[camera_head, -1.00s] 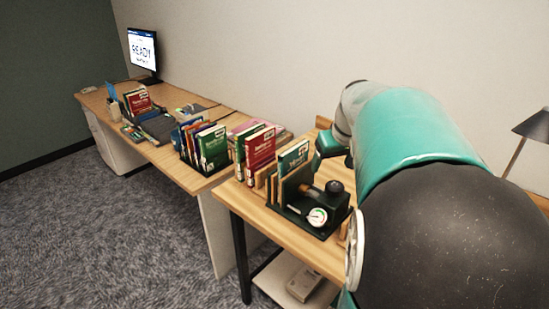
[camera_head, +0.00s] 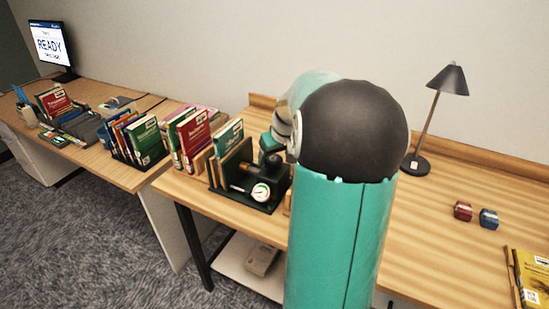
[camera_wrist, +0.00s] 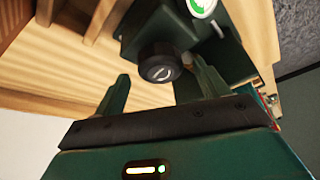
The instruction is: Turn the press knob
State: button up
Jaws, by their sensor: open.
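The press (camera_head: 268,172) is a dark green and black device with a round white gauge (camera_head: 261,192), on the near left part of the wooden desk. The black round press knob (camera_wrist: 160,62) shows in the wrist view, with a pale line mark on its face. My gripper (camera_wrist: 162,74) is open, its two green fingers apart with the knob in the gap between their tips. I cannot tell whether either finger touches the knob. In the head view my green gripper is above the press, and my arm partly hides it.
Books (camera_head: 195,134) in holders stand left of the press. A black lamp (camera_head: 448,80), a red block (camera_head: 463,211), a blue block (camera_head: 489,219) and a yellow book (camera_head: 535,280) are at the right.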

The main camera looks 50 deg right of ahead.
jog(key=shift+x, duration=0.8)
jog(key=c, duration=1)
jog(key=shift+m, duration=0.3)
